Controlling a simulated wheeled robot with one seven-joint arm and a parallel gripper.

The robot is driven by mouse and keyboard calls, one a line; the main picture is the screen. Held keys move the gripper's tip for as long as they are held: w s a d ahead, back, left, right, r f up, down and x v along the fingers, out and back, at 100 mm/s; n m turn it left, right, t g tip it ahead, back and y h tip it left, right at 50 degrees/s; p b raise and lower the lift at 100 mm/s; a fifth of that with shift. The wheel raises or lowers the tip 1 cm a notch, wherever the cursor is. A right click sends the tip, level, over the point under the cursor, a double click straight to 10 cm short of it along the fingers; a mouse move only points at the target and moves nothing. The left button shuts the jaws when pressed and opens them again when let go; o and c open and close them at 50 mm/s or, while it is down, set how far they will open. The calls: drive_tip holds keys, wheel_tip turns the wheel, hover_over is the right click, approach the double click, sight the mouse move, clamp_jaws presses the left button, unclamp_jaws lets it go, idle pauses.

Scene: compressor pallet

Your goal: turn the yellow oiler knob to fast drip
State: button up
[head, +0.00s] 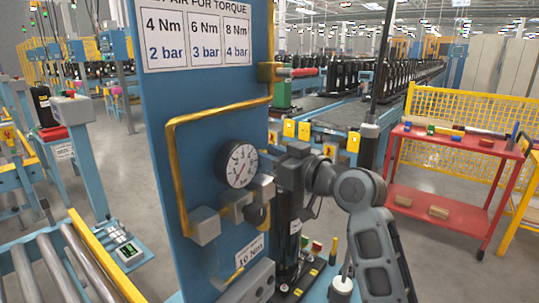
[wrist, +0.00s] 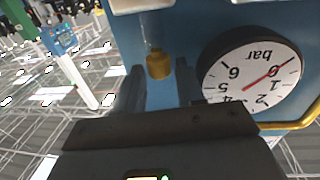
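The yellow oiler knob (wrist: 158,66) shows in the wrist view as a small ribbed cap on a clear glass piece. My gripper (wrist: 158,80) is open, with its two dark fingers apart, one on each side of the knob. The tips reach about level with the knob, with gaps visible on both sides. I cannot tell the exact depth between them. In the head view my gripper (head: 284,172) is at the right edge of the blue panel. I cannot make out the knob there.
A pressure gauge (head: 237,165) on the blue panel (head: 205,105) is close beside the fingers; it also shows in the wrist view (wrist: 252,75). A brass pipe (head: 173,160) runs around it. A red cart (head: 455,150) with small items stands at the right.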

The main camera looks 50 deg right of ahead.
drive_tip(key=shift+c, duration=0.2)
clamp_jaws()
drive_tip(key=shift+d+f+y+b, duration=0.15)
drive_tip(key=shift+y+b, duration=0.15)
drive_tip(key=shift+b, duration=0.15)
drive_tip(key=n+g+y+b, duration=0.1)
drive_tip(key=n+y+b, duration=0.1)
drive_tip(key=y+b, duration=0.1)
drive_tip(key=n+g+y+b, duration=0.1)
drive_tip(key=n+y+b, duration=0.1)
drive_tip(key=n+y, duration=0.1)
drive_tip(key=d+n+g+y+b, duration=0.1)
drive_tip(key=n+y+b, duration=0.1)
drive_tip(key=y+b, duration=0.1)
drive_tip(key=shift+w+d+n+y+b, duration=0.15)
drive_tip(key=shift+n+y+b, duration=0.2)
drive_tip(key=shift+y, duration=0.55)
